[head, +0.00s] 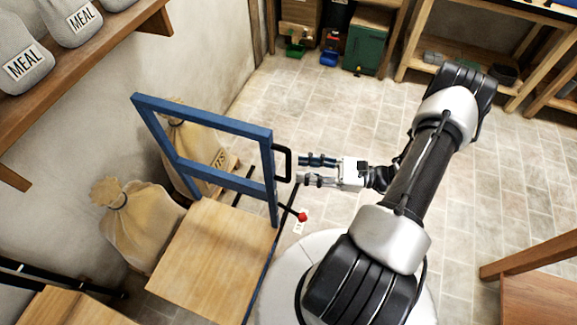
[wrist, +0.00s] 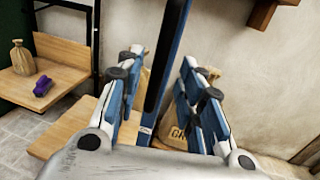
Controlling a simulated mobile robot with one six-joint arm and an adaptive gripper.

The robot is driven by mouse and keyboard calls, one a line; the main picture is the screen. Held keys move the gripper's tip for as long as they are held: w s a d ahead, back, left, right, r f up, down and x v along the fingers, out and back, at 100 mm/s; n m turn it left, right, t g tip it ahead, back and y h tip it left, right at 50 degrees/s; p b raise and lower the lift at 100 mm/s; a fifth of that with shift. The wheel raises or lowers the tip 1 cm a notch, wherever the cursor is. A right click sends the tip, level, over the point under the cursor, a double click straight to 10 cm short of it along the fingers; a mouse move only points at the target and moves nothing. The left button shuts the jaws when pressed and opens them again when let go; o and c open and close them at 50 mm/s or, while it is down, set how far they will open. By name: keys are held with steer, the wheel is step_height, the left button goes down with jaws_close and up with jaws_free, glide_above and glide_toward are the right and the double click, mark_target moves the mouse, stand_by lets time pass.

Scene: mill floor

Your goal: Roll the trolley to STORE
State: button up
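The trolley has a wooden deck (head: 215,255) and an upright blue frame (head: 200,115) in the head view. A black handle (head: 288,163) sticks out from the right post of the frame. A lever with a red knob (head: 303,217) is low by the trolley's right side. My gripper (head: 308,170) is open, its fingertips just to the right of the handle. In the wrist view the handle (wrist: 152,90) and blue post appear between the two spread fingers (wrist: 155,85); I cannot tell whether they touch. No STORE sign is readable.
Sacks (head: 135,220) stand along the wall left of the trolley. A shelf (head: 85,85) with meal sacks is above them. A green cabinet (head: 366,45) and a wooden rack (head: 480,80) stand at the back. A wooden surface (head: 540,300) is at lower right. Tiled floor (head: 320,110) behind my gripper is clear.

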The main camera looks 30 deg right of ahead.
mark_target(288, 166)
steer(key=x, duration=0.5)
steer(key=shift+w+a, duration=0.1)
steer(key=shift+c, duration=0.5)
jaws_close()
